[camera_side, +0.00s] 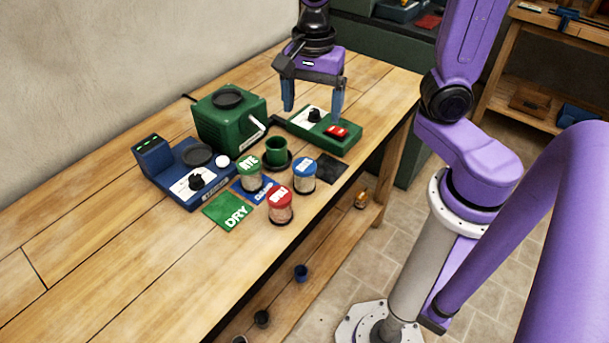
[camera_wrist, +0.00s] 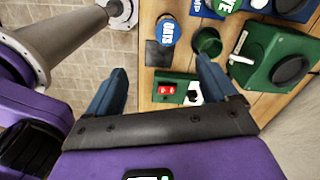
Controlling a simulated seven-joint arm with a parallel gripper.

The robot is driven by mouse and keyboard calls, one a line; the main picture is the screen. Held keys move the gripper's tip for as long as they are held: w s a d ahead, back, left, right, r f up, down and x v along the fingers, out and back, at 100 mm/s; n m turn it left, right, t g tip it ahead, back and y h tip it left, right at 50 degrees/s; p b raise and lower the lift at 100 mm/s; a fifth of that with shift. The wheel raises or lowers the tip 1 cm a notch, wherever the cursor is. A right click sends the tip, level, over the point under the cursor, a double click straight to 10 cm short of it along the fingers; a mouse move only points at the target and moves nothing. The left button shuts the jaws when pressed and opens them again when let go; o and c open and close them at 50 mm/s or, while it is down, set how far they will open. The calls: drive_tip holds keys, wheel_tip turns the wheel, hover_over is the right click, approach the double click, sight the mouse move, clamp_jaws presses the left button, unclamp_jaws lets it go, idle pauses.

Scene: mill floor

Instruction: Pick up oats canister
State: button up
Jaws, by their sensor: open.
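The oats canister (camera_side: 304,184) is a clear jar with a blue lid and white lettering that I read as OATS, though it is small. It stands upright near the bench's front edge. The wrist view shows its lid (camera_wrist: 168,31) from above, beyond my fingertips. My gripper (camera_side: 312,112) is open and empty, above the green switch box and behind the canister. Its two blue fingers also show in the wrist view (camera_wrist: 161,68), apart from the canister.
A green-lidded canister (camera_side: 249,178), a red-lidded canister (camera_side: 281,211) and a green cup (camera_side: 276,152) stand close by. The green switch box (camera_side: 318,134), green mill (camera_side: 231,120) and blue scale (camera_side: 188,180) are behind. The bench's left end is clear.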

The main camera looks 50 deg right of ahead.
drive_tip(key=w+m, duration=0.2)
drive_tip(key=m, duration=0.1)
hover_over(304, 164)
wheel_tip(304, 164, down, 11)
drive_tip(key=shift+s+d+f, duration=0.1)
drive_tip(key=shift+d, duration=0.05)
drive_tip(key=shift+a+f, duration=0.2)
drive_tip(key=shift+f, duration=2.85)
drive_tip(key=c, duration=1.3)
drive_tip(key=shift+r, duration=0.15)
